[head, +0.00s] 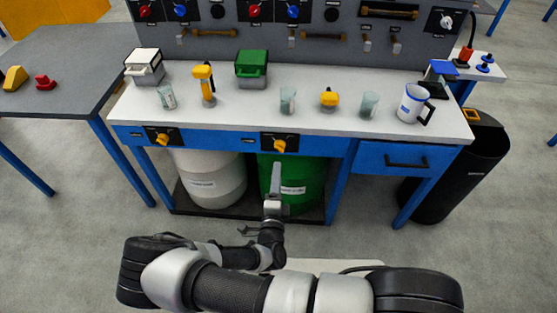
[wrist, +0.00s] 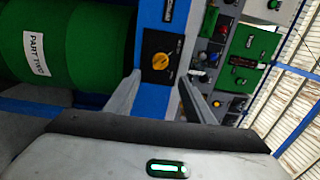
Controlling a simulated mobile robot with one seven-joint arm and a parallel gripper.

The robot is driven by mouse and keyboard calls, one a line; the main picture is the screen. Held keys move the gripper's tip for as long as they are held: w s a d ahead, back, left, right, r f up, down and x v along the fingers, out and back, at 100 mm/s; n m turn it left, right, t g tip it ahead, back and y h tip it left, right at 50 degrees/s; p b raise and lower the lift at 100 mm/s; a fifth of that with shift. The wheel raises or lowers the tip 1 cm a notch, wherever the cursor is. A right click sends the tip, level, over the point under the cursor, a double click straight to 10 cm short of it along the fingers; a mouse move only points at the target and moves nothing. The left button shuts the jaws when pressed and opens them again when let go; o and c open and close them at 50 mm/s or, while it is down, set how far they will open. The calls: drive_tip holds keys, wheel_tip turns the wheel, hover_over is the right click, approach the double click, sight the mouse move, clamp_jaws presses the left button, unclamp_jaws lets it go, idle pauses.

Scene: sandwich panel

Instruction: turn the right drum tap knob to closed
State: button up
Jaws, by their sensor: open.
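The right drum tap knob (head: 279,146) is yellow on a black plate, on the blue front rail of the workbench above the green drum (head: 315,178). The knob also shows in the wrist view (wrist: 160,61), just beyond the fingertips and roughly between them in the picture. My gripper (head: 277,167) is in front of the bench, pointing at the knob from a little below. In the wrist view my gripper (wrist: 159,79) has its two fingers apart with nothing between them. The fingers look apart from the knob.
A similar yellow knob (head: 163,139) is on the left plate above the white drum (head: 208,180). A drawer (head: 404,158) with a black handle is to the right. Cups, boxes and a mug stand on the white benchtop (head: 225,115). A black bin (head: 462,170) stands at the right.

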drive_tip(key=s, duration=0.6)
drive_tip(key=shift+s, duration=0.3)
drive_tip(key=shift+a, duration=0.1)
drive_tip(key=d+r+m+g+h, duration=0.3)
drive_tip(key=d+r+m+h, duration=0.3)
drive_tip(key=m, duration=0.3)
drive_tip(key=d+r+m+g+h, duration=0.3)
drive_tip(key=r+m+h, duration=0.2)
drive_tip(key=r+m, duration=0.3)
drive_tip(key=s+d+r+m+g+y, duration=0.2)
drive_tip(key=s+d+r+m+g, duration=0.3)
drive_tip(key=m, duration=0.5)
drive_tip(key=s+d+r+m+g+y, duration=0.15)
drive_tip(key=d+r+m+g, duration=0.25)
drive_tip(key=r+m+g, duration=0.5)
drive_tip(key=s+r+m+t+y+p, duration=0.2)
drive_tip(key=r+m+p, duration=0.3)
drive_tip(key=r, duration=0.5)
drive_tip(key=s+r+m+t+y+p, duration=0.3)
drive_tip(key=r+m+p, duration=0.3)
drive_tip(key=r, duration=0.4)
drive_tip(key=s+r+m+t+y+p, duration=0.2)
drive_tip(key=r+m+p, duration=0.3)
drive_tip(key=r, duration=0.5)
drive_tip(key=shift+s+a+m+t+y+p, duration=0.3)
drive_tip(key=shift+a+m+y+p, duration=0.2)
drive_tip(key=shift+m, duration=0.4)
